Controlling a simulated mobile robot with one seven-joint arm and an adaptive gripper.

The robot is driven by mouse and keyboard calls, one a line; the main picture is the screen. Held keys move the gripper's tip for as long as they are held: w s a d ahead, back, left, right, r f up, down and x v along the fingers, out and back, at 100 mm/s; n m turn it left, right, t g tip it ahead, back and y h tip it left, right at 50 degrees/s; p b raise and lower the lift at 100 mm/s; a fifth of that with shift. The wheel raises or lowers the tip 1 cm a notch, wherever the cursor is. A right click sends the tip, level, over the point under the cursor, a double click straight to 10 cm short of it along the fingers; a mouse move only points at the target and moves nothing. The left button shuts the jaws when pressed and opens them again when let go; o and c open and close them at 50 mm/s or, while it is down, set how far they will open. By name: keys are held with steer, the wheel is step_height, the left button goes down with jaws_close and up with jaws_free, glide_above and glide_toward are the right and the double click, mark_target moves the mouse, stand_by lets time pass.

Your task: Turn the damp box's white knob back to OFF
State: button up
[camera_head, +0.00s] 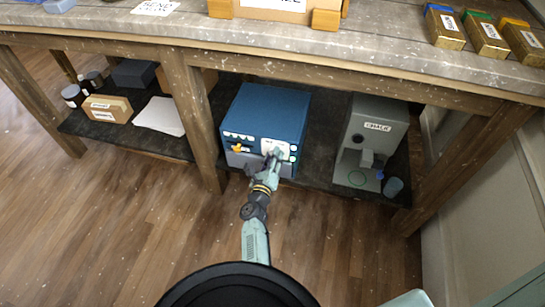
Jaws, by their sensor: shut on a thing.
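The damp box is a blue box (268,104) on the lower shelf, between the wooden posts. Its front faces me and carries a white panel (280,143) on the right and an orange part at the left. My gripper (273,156) reaches up from below to the front at this panel, shut on the white knob. The gripper covers the knob, so its pointer and setting cannot be read. The small lettering on the front is too small to read.
A wooden post (190,110) stands close on the left. The tabletop (180,28) overhangs the shelf. The floor in front is clear.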

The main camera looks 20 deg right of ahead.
steer(key=shift+n, duration=0.3)
steer(key=shift+f+n+p, duration=0.1)
steer(key=shift+n+p, duration=1.95)
steer(key=shift+n, duration=4.65)
steer(key=o, duration=1.1)
steer(key=shift+o, duration=0.2)
steer(key=shift+s, duration=0.1)
steer(key=v, duration=1.2)
